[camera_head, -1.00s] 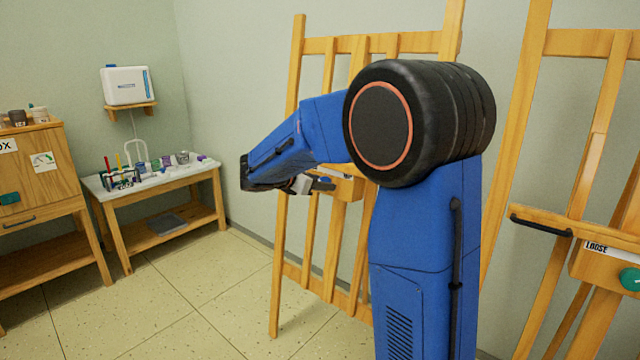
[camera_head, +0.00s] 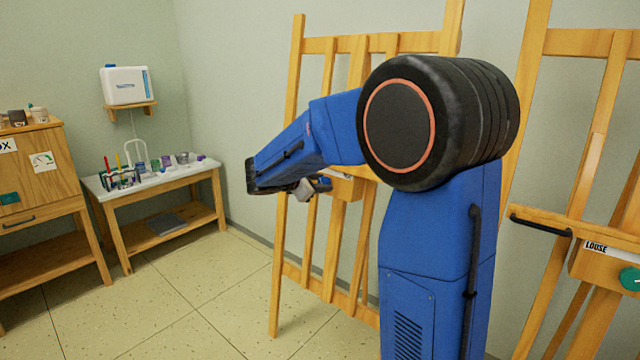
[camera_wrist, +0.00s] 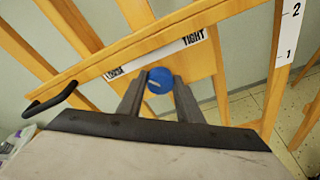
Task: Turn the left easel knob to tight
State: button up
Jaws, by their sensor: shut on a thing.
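The left easel (camera_head: 289,165) stands behind my arm in the head view. Its blue knob (camera_wrist: 160,78) sits between my two fingertips in the wrist view, under a white label strip (camera_wrist: 156,56) reading LOOSE at the left and TIGHT at the right. My gripper (camera_wrist: 160,88) is shut on the knob, a finger on each side. A small light mark shows on the knob's face, but I cannot tell clearly where it points. In the head view my gripper (camera_head: 312,187) is at the easel's crossbar, with the knob largely hidden.
A second easel (camera_head: 575,42) with a LOOSE label and green knob (camera_head: 630,279) stands at the right. A black handle (camera_wrist: 50,99) sticks out left of the knob. A table (camera_head: 112,194) with art supplies and a wooden cabinet (camera_head: 60,180) stand left. The floor between is clear.

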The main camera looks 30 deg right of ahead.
jog(key=m, duration=0.2)
jog(key=m+t, duration=0.1)
jog(key=m, duration=0.1)
jog(key=shift+s+f+m, duration=0.15)
jog(key=shift+s+m, duration=0.05)
jog(key=shift+m, duration=0.1)
jog(key=m+t, duration=0.1)
jog(key=m, duration=0.6)
jog(key=m+t+h, duration=0.1)
jog(key=m, duration=0.4)
jog(key=shift+f+m+h, duration=0.25)
jog(key=shift+m+h, duration=0.05)
jog(key=shift+h, duration=0.1)
jog(key=shift+m, duration=0.3)
jog(key=o, duration=1)
jog(key=shift+o, duration=0.2)
